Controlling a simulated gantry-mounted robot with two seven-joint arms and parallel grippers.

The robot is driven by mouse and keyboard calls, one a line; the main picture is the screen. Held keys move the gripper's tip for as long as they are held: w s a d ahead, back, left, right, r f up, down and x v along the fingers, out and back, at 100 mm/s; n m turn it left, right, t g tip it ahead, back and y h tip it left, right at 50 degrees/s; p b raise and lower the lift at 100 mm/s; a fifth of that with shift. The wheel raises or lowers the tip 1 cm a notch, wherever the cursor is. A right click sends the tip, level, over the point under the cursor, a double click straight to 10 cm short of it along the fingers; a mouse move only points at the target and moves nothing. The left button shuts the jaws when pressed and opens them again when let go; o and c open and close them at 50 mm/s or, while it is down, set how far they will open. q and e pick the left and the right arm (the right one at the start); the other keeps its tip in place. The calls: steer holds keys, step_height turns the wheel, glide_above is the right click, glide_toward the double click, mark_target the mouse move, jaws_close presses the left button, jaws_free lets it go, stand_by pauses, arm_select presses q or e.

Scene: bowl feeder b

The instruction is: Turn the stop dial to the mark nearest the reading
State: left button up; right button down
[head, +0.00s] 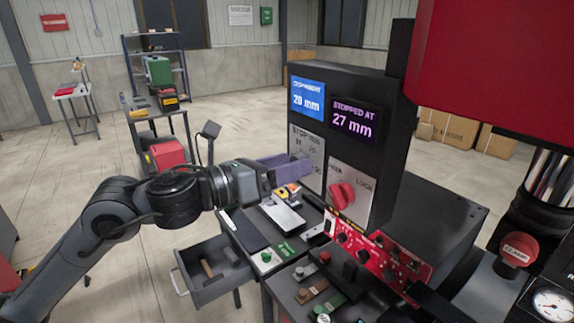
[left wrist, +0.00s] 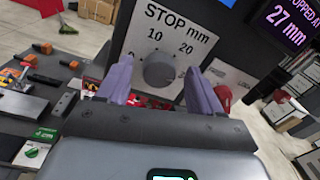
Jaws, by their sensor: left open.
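The stop dial (left wrist: 158,70) is a round grey knob on a pale plate marked STOP mm (left wrist: 178,30), with 10 and 20 legible in the left wrist view. My left gripper (left wrist: 161,88) is open, its purple fingers on either side of the dial in that view; contact cannot be told. In the head view my left gripper (head: 288,168) reaches in front of the same plate (head: 306,150) and hides the dial. Which mark the dial points at is unclear. The purple display (head: 354,122) reads STOPPED AT 27 mm. The blue display (head: 308,99) reads 20 mm.
A red knob (head: 342,195) with a lock marking sits right of the stop plate. Below are a red control panel (head: 378,255) and a cluttered bench top. An open drawer (head: 212,270) juts out at the front left. A large red housing (head: 495,65) overhangs the right.

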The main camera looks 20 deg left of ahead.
arm_select(q)
steer(key=b+v, duration=0.1)
steer(key=v, duration=0.9)
steer(key=shift+s+a+b, duration=0.15)
steer(key=shift+s+b, duration=0.1)
steer(key=shift+b, duration=0.15)
steer(key=shift+f, duration=0.1)
